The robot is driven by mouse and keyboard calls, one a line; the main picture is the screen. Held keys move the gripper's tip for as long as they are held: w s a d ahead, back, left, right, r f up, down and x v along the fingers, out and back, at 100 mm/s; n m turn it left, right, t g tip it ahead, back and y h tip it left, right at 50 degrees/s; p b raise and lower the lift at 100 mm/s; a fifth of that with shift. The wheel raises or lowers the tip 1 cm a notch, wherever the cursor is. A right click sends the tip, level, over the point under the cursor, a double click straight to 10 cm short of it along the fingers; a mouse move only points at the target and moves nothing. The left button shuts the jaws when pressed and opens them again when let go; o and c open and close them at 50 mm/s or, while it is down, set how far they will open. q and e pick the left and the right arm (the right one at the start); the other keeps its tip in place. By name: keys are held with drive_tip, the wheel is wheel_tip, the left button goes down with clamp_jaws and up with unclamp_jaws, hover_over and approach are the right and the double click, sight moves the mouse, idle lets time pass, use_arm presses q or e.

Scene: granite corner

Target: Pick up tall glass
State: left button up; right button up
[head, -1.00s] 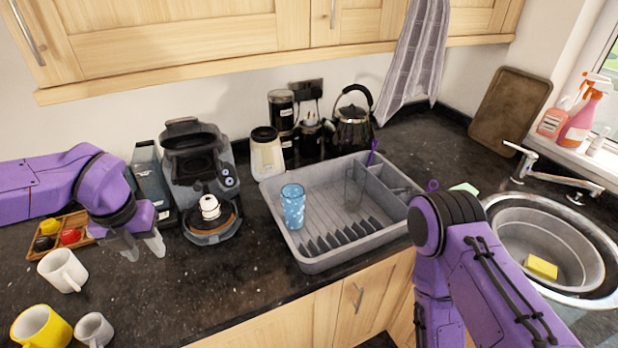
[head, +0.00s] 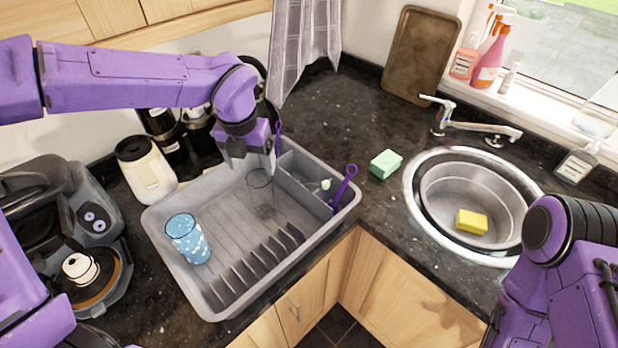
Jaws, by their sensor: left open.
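A clear tall glass (head: 262,196) stands in the grey dish rack (head: 172,262), near its back; it is see-through and its outline is faint. My left gripper (head: 253,164) is open, pointing down at the glass's rim, with its fingertips around or just above it; I cannot tell whether they touch.
A purple utensil (head: 344,186) stands in the rack's right compartment. A green sponge (head: 385,164) lies between the rack and the round sink (head: 440,240), which holds a yellow sponge (head: 471,222). A cream canister (head: 146,170) and the coffee machine (head: 66,220) stand left of the rack.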

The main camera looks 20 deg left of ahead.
sight(259, 181)
use_arm(q)
drive_tip(key=shift+o, duration=0.9)
drive_tip(key=shift+w+d+f, duration=0.2)
drive_tip(key=shift+w+d, duration=0.05)
drive_tip(key=shift+w, duration=0.25)
wheel_tip(259, 181, down, 4)
drive_tip(key=shift+a+r+p, duration=0.1)
drive_tip(key=shift+p, duration=0.55)
wheel_tip(259, 181, down, 4)
drive_tip(key=p, duration=0.2)
drive_tip(key=shift+w+r+p, duration=0.15)
drive_tip(key=shift+r+p, duration=0.1)
drive_tip(key=shift+p, duration=0.05)
drive_tip(key=f, duration=0.2)
drive_tip(key=shift+w+f, duration=0.25)
drive_tip(key=shift+f, duration=0.1)
drive_tip(key=c, duration=1.2)
